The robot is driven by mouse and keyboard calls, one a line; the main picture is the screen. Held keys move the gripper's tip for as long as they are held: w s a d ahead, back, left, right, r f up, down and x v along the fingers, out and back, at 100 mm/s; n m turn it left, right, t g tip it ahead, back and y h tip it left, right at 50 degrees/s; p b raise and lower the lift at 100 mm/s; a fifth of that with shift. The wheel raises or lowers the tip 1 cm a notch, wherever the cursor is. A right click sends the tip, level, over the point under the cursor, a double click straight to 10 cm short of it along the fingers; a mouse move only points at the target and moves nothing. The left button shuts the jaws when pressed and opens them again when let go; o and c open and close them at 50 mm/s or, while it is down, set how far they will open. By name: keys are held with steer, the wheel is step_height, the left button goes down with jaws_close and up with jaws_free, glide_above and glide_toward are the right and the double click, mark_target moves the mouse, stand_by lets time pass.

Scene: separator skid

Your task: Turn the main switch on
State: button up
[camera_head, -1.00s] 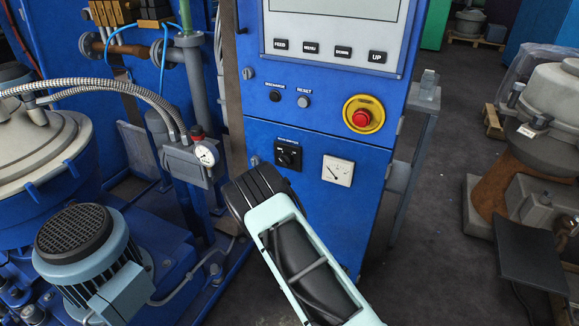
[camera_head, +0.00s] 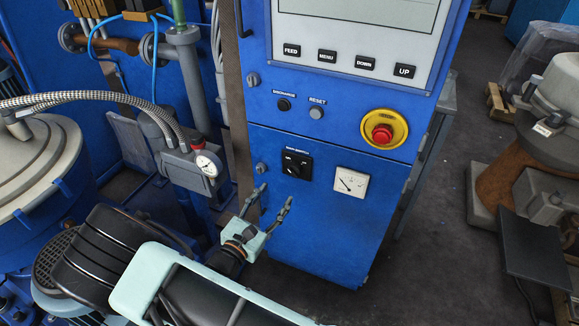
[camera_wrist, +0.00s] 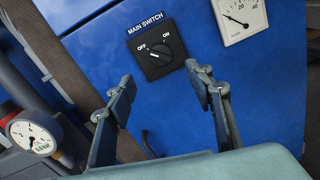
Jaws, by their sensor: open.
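The main switch (camera_head: 296,164) is a black square rotary switch on the blue cabinet front. In the wrist view the main switch (camera_wrist: 157,50) carries OFF and ON marks under the label MAIN SWITCH, and its knob pointer is turned toward OFF. My gripper (camera_head: 274,197) is open and empty, below and to the left of the switch in the head view. In the wrist view my gripper (camera_wrist: 160,82) has its two fingers apart, with the switch just beyond and between them. The fingers do not appear to touch the switch.
An analog meter (camera_head: 351,182) sits right of the switch. A red emergency stop (camera_head: 382,134) on a yellow ring is above right. Discharge (camera_head: 284,104) and reset (camera_head: 316,113) buttons are above. A pressure gauge (camera_head: 207,165) with pipework stands close left of my gripper.

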mark_target(292, 173)
steer(key=b+x, duration=0.1)
steer(key=x, duration=0.9)
steer(key=shift+w, duration=0.3)
steer(key=shift+c, duration=0.5)
steer(key=c, duration=1.1)
